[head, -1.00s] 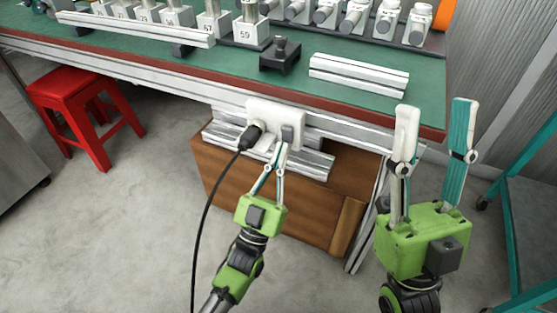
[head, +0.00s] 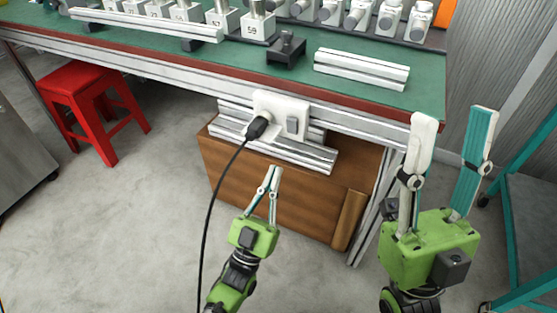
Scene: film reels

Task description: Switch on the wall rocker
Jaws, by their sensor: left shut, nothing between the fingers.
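The wall rocker (head: 292,125) is a small grey switch on the right part of a white plate (head: 281,105) fixed at the front of the workbench. A black plug (head: 257,128) with a black cable sits in the plate, left of the rocker. My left gripper (head: 273,172) is shut and empty, below the plate and apart from the rocker. My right gripper (head: 453,118) is open and empty, to the right beside the bench's corner. The pictures are too coarse to tell which way the rocker is tilted.
The green bench top (head: 220,55) holds metal profiles (head: 361,70), a black block (head: 286,50) and several white fittings. A brown wooden cabinet (head: 290,205) stands under the bench. A red stool (head: 92,105) is at left, a teal frame (head: 520,160) at right. The floor in front is clear.

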